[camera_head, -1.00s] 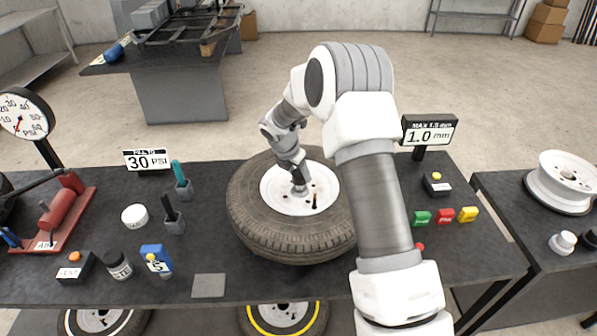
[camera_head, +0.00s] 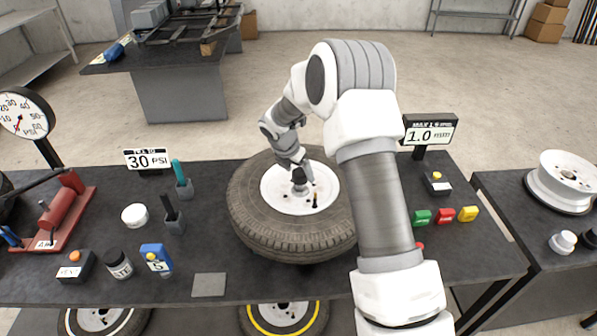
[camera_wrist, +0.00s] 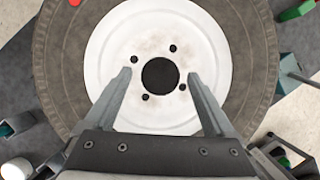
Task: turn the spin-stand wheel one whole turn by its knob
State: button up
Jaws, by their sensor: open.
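The spin-stand wheel lies flat on the dark table, a black tyre (camera_head: 262,225) around a white rim (camera_head: 287,203). In the wrist view the rim (camera_wrist: 112,40) has a dark centre hole (camera_wrist: 160,75) with several small bolt holes around it. My gripper (camera_head: 304,182) is over the rim's middle, pointing down. In the wrist view its fingers (camera_wrist: 159,76) are wide apart, one each side of the centre hole, with nothing between them.
A 1.0 mm display (camera_head: 430,135) and green, red and yellow blocks (camera_head: 443,215) are right of the wheel. Left are two dark holders (camera_head: 174,222), a blue device (camera_head: 155,259) and a 30 PSI sign (camera_head: 146,160).

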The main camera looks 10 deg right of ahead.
jog(key=b+v, duration=0.1)
jog(key=v, duration=1.6)
jog(key=shift+a, duration=0.1)
jog(key=d+m+y+b, duration=0.6)
jog(key=d+m+b, duration=0.4)
jog(key=m, duration=0.8)
jog(key=x, duration=1.6)
jog(key=shift+w+a+f, duration=0.15)
jog(key=shift+f, duration=0.15)
grip_shut()
